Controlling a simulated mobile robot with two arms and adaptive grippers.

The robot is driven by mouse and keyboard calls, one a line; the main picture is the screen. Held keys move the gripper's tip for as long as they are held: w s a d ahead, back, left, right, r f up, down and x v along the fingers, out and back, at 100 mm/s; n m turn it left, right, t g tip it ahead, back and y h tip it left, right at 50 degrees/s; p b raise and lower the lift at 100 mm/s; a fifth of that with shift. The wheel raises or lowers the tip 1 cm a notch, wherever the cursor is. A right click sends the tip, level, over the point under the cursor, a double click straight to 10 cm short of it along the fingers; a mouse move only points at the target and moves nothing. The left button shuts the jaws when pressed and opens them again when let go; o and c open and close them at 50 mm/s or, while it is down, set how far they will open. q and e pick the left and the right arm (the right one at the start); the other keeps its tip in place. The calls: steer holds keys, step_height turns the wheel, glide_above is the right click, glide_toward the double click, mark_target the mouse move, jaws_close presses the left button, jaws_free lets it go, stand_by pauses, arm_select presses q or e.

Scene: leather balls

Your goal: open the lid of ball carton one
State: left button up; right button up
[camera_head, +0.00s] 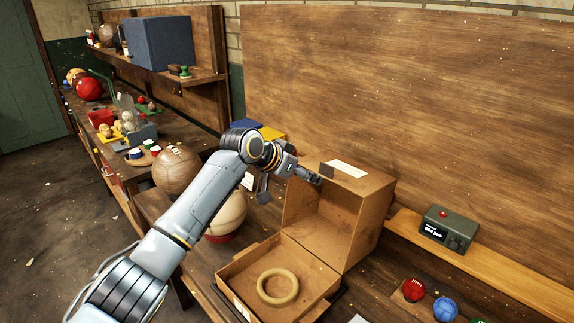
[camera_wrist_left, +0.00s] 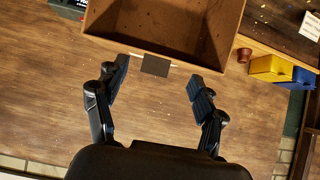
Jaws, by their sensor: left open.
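The cardboard ball carton (camera_head: 317,308) stands on the wooden bench in the head view. Its hinged lid (camera_head: 325,218) is raised upright, showing its hollow inside. A tan ring (camera_head: 277,287) lies in the carton's base. My left gripper (camera_head: 290,189) is open and empty beside the lid's upper left edge. In the left wrist view the lid (camera_wrist_left: 170,22) fills the top, with a dark tab (camera_wrist_left: 155,65) at its edge. The left fingers (camera_wrist_left: 158,78) are spread either side of that tab, apart from it. My right gripper is out of view.
A brown ball (camera_head: 177,170) and a cream-and-red ball (camera_head: 226,216) are left of the carton. A grey device (camera_head: 449,231) stands on the ledge at right. Red (camera_head: 413,289) and blue (camera_head: 445,309) balls are at front right. A wooden panel (camera_head: 410,90) rises behind.

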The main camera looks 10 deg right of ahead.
arm_select(q)
steer(key=v, duration=1)
steer(key=shift+f, duration=0.1)
